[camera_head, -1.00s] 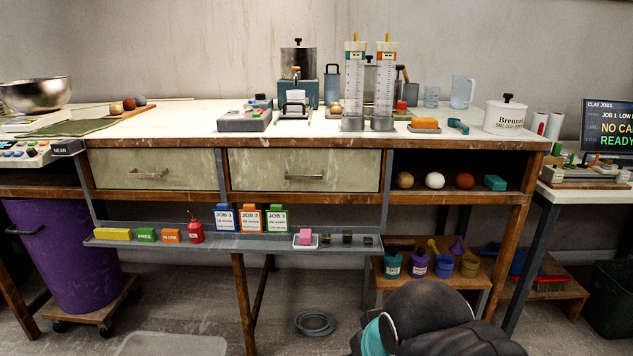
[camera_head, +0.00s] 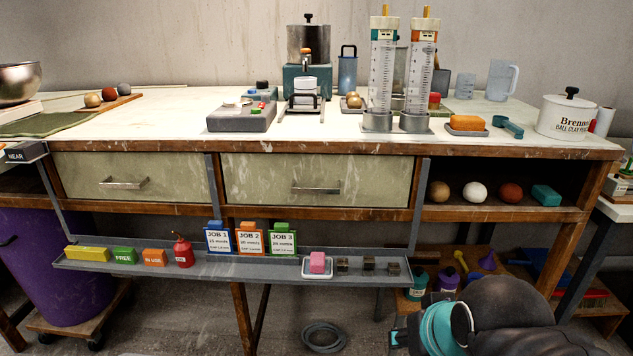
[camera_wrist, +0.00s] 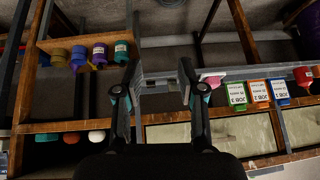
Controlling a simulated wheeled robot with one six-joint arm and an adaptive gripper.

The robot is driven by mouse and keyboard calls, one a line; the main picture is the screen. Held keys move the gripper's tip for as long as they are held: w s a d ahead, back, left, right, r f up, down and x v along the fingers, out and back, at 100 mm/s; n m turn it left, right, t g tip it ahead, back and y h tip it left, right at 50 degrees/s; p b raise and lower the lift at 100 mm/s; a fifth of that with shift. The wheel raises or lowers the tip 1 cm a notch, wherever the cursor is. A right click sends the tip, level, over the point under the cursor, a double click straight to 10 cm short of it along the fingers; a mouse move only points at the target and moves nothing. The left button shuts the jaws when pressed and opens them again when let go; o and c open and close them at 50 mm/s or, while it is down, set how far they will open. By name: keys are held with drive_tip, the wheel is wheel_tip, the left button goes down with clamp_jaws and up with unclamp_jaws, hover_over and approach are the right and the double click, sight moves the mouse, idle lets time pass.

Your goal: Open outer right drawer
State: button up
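The right drawer (camera_head: 265,175) has a pale green front with a metal bar handle (camera_head: 316,190) and is closed. The left drawer (camera_head: 85,178) beside it is also closed. In the wrist view, which is upside down, the right drawer's front (camera_wrist: 245,133) lies below and behind my fingers, partly hidden by them. My gripper (camera_wrist: 157,90) is open and empty, apart from the drawer handle. In the head view my dark arm with a teal band is at the bottom right, below the bench; its fingers are mostly out of frame.
A grey rail tray (camera_head: 230,267) with blocks, job cards and a red can runs below and in front of the drawers. Grey upright straps (camera_head: 419,205) flank the right drawer. An open shelf with balls (camera_head: 475,192) is to its right. Measuring cylinders (camera_head: 383,75) stand above.

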drive_tip(key=w+a+r+m+t+y+b, duration=0.1)
drive_tip(key=w+a+r+m+t+y, duration=0.2)
drive_tip(key=w+a, duration=0.55)
drive_tip(key=m+t+h+b, duration=0.35)
drive_tip(key=m+t, duration=0.45)
drive_tip(key=m, duration=0.7)
approach(315, 191)
drive_tip(key=shift+h, duration=0.45)
drive_tip(key=w, duration=1)
drive_tip(key=shift+w+f+p, duration=0.15)
drive_tip(key=shift+f+p, duration=0.05)
drive_tip(key=shift+p, duration=0.15)
drive_tip(key=shift+c, duration=0.2)
clamp_jaws()
